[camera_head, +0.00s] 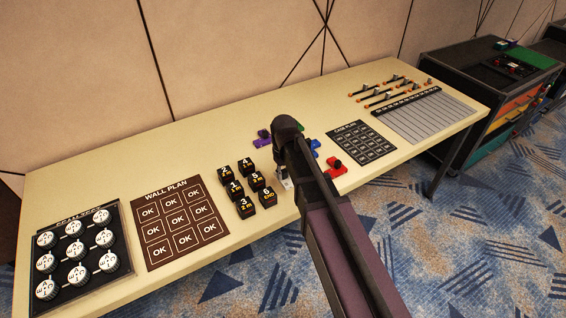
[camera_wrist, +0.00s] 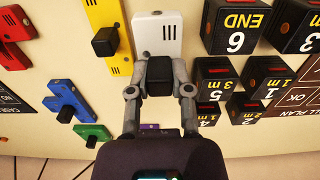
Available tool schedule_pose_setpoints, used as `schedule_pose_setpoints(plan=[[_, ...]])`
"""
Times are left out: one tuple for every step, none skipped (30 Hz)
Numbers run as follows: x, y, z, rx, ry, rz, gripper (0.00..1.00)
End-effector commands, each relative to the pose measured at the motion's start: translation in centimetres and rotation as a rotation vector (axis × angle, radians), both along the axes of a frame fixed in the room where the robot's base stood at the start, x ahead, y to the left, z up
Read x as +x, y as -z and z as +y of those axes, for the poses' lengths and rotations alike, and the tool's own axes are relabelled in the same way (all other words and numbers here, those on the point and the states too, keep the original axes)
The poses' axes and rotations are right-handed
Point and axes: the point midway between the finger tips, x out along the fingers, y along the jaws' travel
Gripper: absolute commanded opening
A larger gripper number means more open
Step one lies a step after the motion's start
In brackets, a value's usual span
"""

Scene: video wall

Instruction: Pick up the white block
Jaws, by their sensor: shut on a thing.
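The white block (camera_wrist: 157,27) is a flat white piece with small dark slots. In the wrist view it lies at the top middle, at the ends of my gripper's fingers. My gripper (camera_wrist: 160,82) is shut on the block's dark knob (camera_wrist: 160,68), with one finger on each side. In the head view, only a small edge of the white block (camera_head: 287,184) shows below the gripper; my arm hides most of it. I cannot tell whether the block is clear of the table.
Black numbered cubes (camera_head: 247,188) stand close to the left. Yellow (camera_wrist: 105,32), blue (camera_wrist: 67,101), green (camera_wrist: 92,131) and red (camera_wrist: 12,38) pieces lie on the other side. The cream table (camera_head: 140,145) has free room behind. A WALL PLAN card (camera_head: 180,221) lies farther left.

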Motion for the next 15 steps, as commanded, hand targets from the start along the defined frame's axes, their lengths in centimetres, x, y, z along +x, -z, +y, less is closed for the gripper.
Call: schedule_pose_setpoints(plan=[[-0.69, -0.09, -0.15, 0.000, 0.000, 0.000, 0.00], [-0.89, -0.10, -0.19, 0.000, 0.000, 0.000, 0.00], [-1.10, -0.12, -0.23, 0.000, 0.000, 0.000, 0.00], [-1.24, -0.13, -0.24, 0.000, 0.000, 0.000, 0.00], [-1.33, -0.14, -0.26, 0.000, 0.000, 0.000, 0.00], [-1.43, -0.14, -0.28, 0.000, 0.000, 0.000, 0.00], [-1.48, -0.15, -0.29, 0.000, 0.000, 0.000, 0.00], [-1.52, -0.15, -0.29, 0.000, 0.000, 0.000, 0.00], [-1.53, -0.15, -0.29, 0.000, 0.000, 0.000, 0.00], [-1.54, -0.15, -0.28, 0.000, 0.000, 0.000, 0.00], [-1.54, -0.15, -0.28, 0.000, 0.000, 0.000, 0.00], [-1.53, -0.14, -0.27, 0.000, 0.000, 0.000, 0.00], [-1.52, -0.14, -0.28, 0.000, 0.000, 0.000, 0.00], [-1.52, -0.14, -0.28, 0.000, 0.000, 0.000, 0.00], [-1.51, -0.14, -0.27, 0.000, 0.000, 0.000, 0.00]])
